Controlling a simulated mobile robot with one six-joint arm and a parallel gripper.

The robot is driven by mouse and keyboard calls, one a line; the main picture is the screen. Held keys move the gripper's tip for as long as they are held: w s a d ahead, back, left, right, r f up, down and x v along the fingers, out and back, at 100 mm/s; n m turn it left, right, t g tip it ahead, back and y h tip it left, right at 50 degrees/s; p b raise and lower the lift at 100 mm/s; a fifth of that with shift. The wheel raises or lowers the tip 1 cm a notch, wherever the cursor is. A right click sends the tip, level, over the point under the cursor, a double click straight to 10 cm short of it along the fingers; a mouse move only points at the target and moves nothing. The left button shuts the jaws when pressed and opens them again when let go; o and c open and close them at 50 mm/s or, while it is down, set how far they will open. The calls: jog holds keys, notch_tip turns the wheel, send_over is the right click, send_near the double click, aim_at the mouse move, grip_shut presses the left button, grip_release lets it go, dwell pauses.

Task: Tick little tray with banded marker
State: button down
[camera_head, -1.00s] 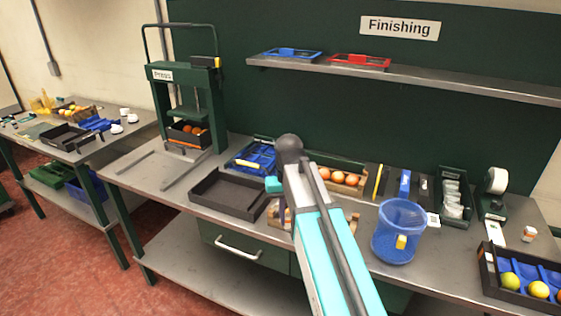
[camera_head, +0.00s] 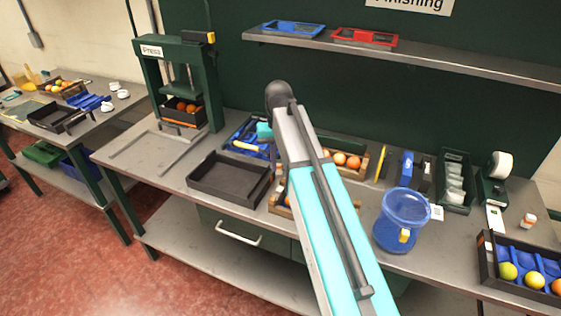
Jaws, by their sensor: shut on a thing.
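My arm reaches up from the bottom of the view. A teal block beside its dark joint shows over a blue tray, but my gripper's fingers are hidden behind the arm, so what they hold is not seen. I cannot pick out a banded marker for sure; a pale yellow rod (camera_head: 249,148) lies at the blue tray (camera_head: 262,154). Several trays could be the little one: an empty black tray (camera_head: 204,191) on the bench, a small dark tray (camera_head: 170,116) with oranges in the press, and a wooden tray (camera_head: 354,174) with oranges, partly behind my arm.
The green press (camera_head: 147,72) stands at the left of the bench. A blue bucket (camera_head: 397,232) stands right of my arm. A dark crate (camera_head: 487,266) with fruit is at the lower right. A shelf (camera_head: 466,70) with blue and red frames hangs above. Bare bench lies front left.

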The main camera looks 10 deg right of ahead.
aim_at(279, 174)
jog(key=shift+f, duration=0.2)
jog(key=shift+s+f+b, duration=0.1)
jog(key=shift+f+b, duration=1.8)
jog(key=shift+f, duration=0.85)
jog(key=shift+s+f, duration=0.1)
jog(key=shift+f, duration=0.5)
dwell(1.5)
jog(key=shift+w+d+r, duration=0.1)
jog(key=shift+w+d, duration=0.45)
jog(key=shift+w, duration=0.2)
dwell(0.8)
jog(key=shift+s+a+p, duration=0.35)
jog(key=shift+s+a, duration=0.05)
jog(key=shift+s, duration=0.15)
dwell(0.8)
